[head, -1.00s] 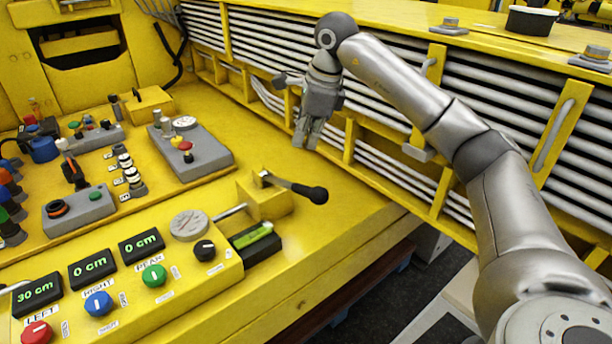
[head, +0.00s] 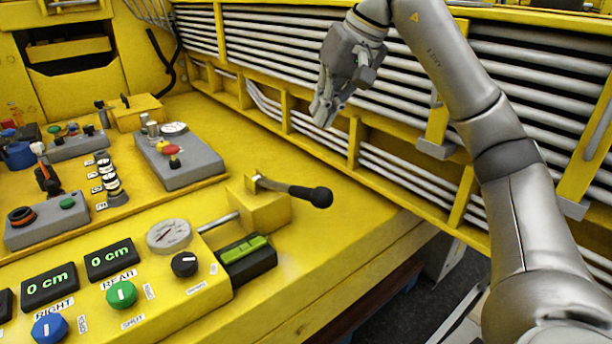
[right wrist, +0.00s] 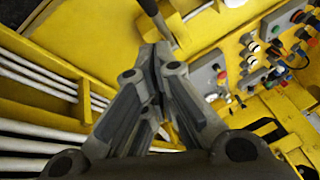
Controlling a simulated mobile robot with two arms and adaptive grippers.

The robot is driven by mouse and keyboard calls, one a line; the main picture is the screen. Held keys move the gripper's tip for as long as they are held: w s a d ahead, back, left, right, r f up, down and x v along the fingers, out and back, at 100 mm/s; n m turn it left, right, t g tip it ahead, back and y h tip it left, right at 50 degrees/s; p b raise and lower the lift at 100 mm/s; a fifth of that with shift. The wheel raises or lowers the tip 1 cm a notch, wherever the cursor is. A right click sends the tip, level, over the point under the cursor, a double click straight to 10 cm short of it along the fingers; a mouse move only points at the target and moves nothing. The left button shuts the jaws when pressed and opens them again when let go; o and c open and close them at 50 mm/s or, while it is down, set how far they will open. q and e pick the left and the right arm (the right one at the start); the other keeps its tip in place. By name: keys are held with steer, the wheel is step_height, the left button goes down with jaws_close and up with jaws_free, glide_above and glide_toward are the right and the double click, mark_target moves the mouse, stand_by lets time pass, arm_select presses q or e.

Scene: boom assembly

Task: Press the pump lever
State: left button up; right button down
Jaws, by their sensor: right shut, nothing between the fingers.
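The pump lever (head: 296,191) is a dark rod with a black knob. It sticks out to the right from a yellow block (head: 262,209) on the console and lies nearly level. My right gripper (head: 323,112) is shut and empty, its fingers pointing down, above and behind the lever's knob in the head view. A clear gap shows between them. In the right wrist view the shut fingertips (right wrist: 158,55) show in the middle, and the dark lever (right wrist: 155,18) shows at the top, beyond them. My left gripper is in neither view.
A round gauge (head: 169,235), a black knob (head: 184,264) and a black box with a green top (head: 246,258) sit left of and below the lever. Grey pipes (head: 400,170) and yellow posts line the back right. The yellow surface right of the lever is bare.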

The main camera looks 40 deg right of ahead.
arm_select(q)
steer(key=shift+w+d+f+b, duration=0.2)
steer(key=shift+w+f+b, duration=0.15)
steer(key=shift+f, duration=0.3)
arm_select(e)
steer(key=n, duration=0.2)
steer(key=shift+s+d+r+n, duration=0.1)
steer(key=shift+s+d+n, duration=0.05)
steer(key=shift+s+n, duration=0.2)
glide_toward(287, 188)
steer(key=shift+d+f+p, duration=0.15)
steer(key=shift+f, duration=0.4)
steer(key=shift+d+f+p, duration=0.15)
steer(key=shift+f, duration=0.45)
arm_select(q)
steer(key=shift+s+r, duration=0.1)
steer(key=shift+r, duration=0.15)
arm_select(e)
steer(key=shift+s+a+f, duration=0.1)
steer(key=shift+f, duration=0.2)
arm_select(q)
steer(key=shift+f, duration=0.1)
